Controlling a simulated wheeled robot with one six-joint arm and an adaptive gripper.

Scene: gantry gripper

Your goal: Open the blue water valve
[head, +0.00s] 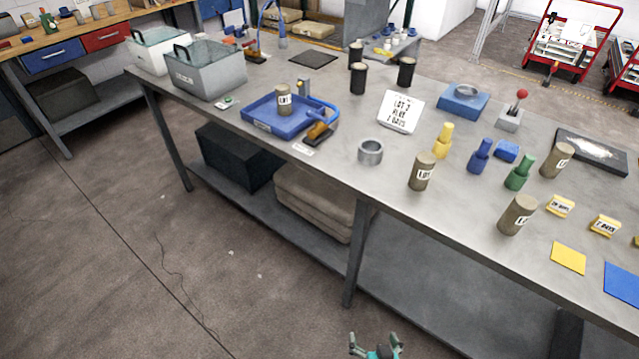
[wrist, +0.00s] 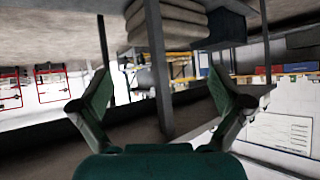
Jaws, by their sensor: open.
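A blue curved handle (head: 324,110) with a brass-coloured body (head: 318,131) sits at the right end of the blue tray (head: 262,128) on the bench. It looks like the blue water valve, but its exact lever position is too small to tell. A small white label (head: 303,149) lies in front of it at the bench edge. My gripper (head: 374,342) is at the bottom edge of the head view, over the floor in front of the bench and well away from the valve. In the wrist view its fingers (wrist: 161,95) are spread and empty. The valve is not visible there.
The grey bench (head: 335,170) carries several stone-like cylinders, a metal ring (head: 370,151), a white sign (head: 401,110) and coloured weights. Two bins (head: 209,75) stand left of the tray. A shelf below holds folded sacks (head: 312,200) and a dark box (head: 237,157). Floor in front is clear.

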